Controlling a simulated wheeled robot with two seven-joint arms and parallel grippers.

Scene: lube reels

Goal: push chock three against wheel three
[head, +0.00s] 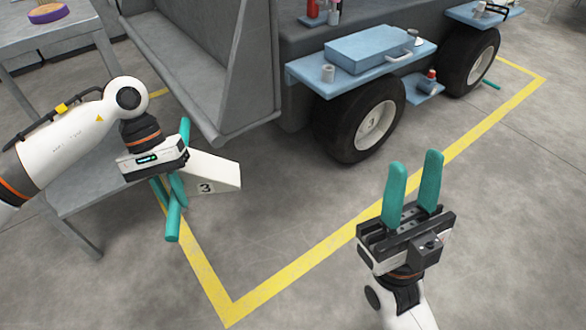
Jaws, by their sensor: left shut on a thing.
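Chock three (212,172) is a white wedge with a black 3 on its face, in the head view at centre left. My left gripper (180,160) is shut on it, with teal fingers on either side of its near end, partly hidden by the gripper body. Wheel three (376,126) is a black tyre with a pale hub marked 3, right of centre and well apart from the chock. My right gripper (412,188) is open and empty, its teal fingers pointing up, in front of the wheel.
A yellow floor line (300,267) runs around the vehicle. A blue shelf (305,75) with a blue case (372,50) juts out above wheel three. A grey table (92,210) stands at the left, under my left arm. Bare floor lies between chock and wheel.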

